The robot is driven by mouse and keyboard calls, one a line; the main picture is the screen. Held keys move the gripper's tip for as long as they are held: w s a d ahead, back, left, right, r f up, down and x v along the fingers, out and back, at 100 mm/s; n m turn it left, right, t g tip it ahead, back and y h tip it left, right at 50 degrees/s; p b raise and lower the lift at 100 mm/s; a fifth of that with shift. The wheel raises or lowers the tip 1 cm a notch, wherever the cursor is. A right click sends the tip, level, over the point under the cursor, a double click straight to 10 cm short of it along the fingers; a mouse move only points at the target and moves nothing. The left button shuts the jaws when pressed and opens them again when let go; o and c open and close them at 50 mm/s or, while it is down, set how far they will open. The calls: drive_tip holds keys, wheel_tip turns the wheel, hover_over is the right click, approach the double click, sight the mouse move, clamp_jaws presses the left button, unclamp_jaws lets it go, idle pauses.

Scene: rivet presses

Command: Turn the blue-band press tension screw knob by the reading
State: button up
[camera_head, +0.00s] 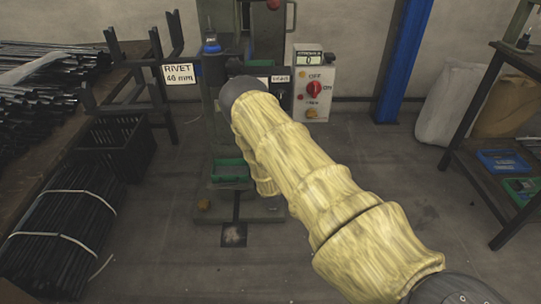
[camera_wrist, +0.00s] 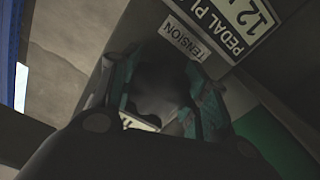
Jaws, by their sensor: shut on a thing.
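In the wrist view, my gripper (camera_wrist: 162,88) has its two teal-lined fingers on either side of a dark rounded knob (camera_wrist: 160,74), shut on it. The knob is in deep shadow, so its markings and turn angle cannot be read. A white label reading TENSION (camera_wrist: 195,42) is just beyond the knob. In the head view, the green press (camera_head: 213,78) stands at the centre, and my sleeved arm reaches across its front. My arm hides the gripper and the knob there.
A plate reading PEDAL PL and 12 (camera_wrist: 235,22) is partly cut off. A sign reads RIVET 40 mm (camera_head: 181,74). A control box (camera_head: 312,85) with a red switch and a display showing 0 stands right of the press. Black rods (camera_head: 68,215) lie left; a shelf (camera_head: 490,165) stands right.

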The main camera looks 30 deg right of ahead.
drive_tip(key=m+p, duration=0.1)
drive_tip(key=m, duration=0.4)
drive_tip(key=shift+m, duration=0.3)
drive_tip(key=m+p, duration=0.1)
drive_tip(key=m, duration=0.3)
drive_tip(key=shift+a+m, duration=0.15)
drive_tip(key=shift+m, duration=0.15)
drive_tip(key=shift+a, duration=0.1)
drive_tip(key=o, duration=1)
drive_tip(key=shift+w, duration=0.1)
drive_tip(key=v, duration=1.2)
drive_tip(key=shift+f, duration=0.15)
